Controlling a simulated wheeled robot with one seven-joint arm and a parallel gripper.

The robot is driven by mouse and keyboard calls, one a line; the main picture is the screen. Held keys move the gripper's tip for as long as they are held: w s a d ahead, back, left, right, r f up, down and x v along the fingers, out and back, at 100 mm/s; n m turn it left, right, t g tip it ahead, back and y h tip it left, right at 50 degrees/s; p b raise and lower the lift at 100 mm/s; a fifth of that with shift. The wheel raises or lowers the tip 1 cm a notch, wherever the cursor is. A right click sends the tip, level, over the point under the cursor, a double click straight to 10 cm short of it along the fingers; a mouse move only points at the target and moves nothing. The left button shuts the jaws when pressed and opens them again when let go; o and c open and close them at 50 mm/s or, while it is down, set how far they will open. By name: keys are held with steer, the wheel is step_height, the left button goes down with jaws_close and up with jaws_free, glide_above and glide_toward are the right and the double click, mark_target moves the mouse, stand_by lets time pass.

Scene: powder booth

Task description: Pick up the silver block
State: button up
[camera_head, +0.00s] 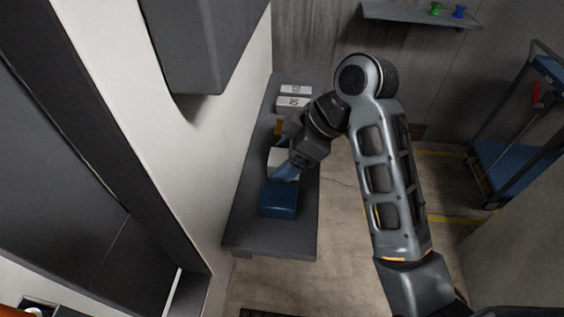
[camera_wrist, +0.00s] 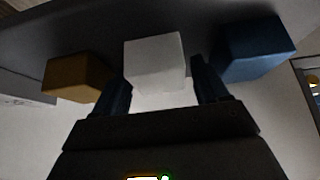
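The silver block (camera_wrist: 153,62) is a pale, light grey box at the middle of the wrist view. In the head view the silver block (camera_head: 287,158) sits on the dark bench, partly hidden by my wrist and a finger. My gripper (camera_wrist: 160,82) is open, with one dark blue finger on each side of the block in the picture. A small gap shows between the block and the right finger. Whether either finger touches it I cannot tell. In the head view my gripper (camera_head: 283,173) reaches down over the bench between the silver and blue blocks.
A blue block (camera_head: 279,199) stands close in front of the silver block on the bench (camera_head: 268,240). A brown-orange block (camera_wrist: 76,77) is on its other side. White boxes (camera_head: 293,102) stand at the bench's far end. A wall runs along the left.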

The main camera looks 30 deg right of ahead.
steer(key=c, duration=1)
steer(key=shift+c, duration=0.2)
steer(key=shift+r, duration=0.1)
